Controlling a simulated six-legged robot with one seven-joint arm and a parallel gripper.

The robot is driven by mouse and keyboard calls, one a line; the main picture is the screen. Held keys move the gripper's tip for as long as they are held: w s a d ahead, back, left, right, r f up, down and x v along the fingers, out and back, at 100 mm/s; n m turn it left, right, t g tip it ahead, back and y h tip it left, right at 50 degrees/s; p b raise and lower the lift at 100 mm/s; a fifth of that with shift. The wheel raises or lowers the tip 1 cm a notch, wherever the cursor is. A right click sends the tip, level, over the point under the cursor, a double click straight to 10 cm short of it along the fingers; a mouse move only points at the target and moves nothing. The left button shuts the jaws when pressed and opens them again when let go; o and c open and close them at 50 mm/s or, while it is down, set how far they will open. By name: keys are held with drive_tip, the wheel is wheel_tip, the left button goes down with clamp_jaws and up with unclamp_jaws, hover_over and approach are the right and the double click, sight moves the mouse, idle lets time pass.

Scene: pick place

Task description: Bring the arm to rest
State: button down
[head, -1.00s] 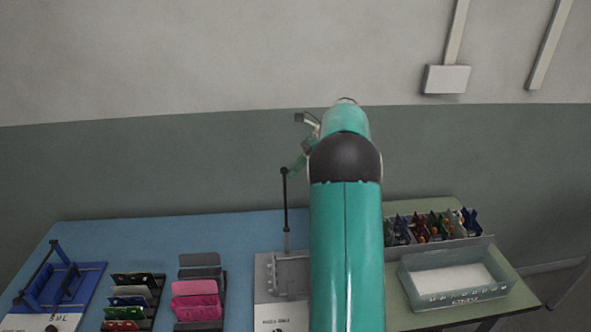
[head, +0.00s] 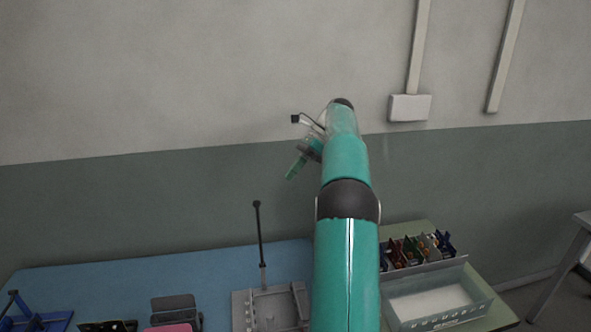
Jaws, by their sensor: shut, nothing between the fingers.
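My teal arm rises through the middle of the head view, bent at a dark joint. My gripper (head: 292,174) shows small and partly hidden at the left of the arm's upper end. It points down and to the left, shut and empty, in front of the wall and well clear of the table. A thin dark bracket with a black tip (head: 296,119) sticks out to the left above it.
The blue table (head: 130,276) holds a grey fixture with an upright black rod (head: 259,232), a blue stand (head: 40,320) and dark racks (head: 174,306). To the right are a clear bin (head: 443,312) and a row of coloured items (head: 420,246). A stool (head: 570,250) stands far right.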

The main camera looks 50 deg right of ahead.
drive_tip(key=shift+s+d+r, duration=0.1)
drive_tip(key=shift+d+r, duration=0.15)
drive_tip(key=shift+s+a, duration=0.1)
idle(0.7)
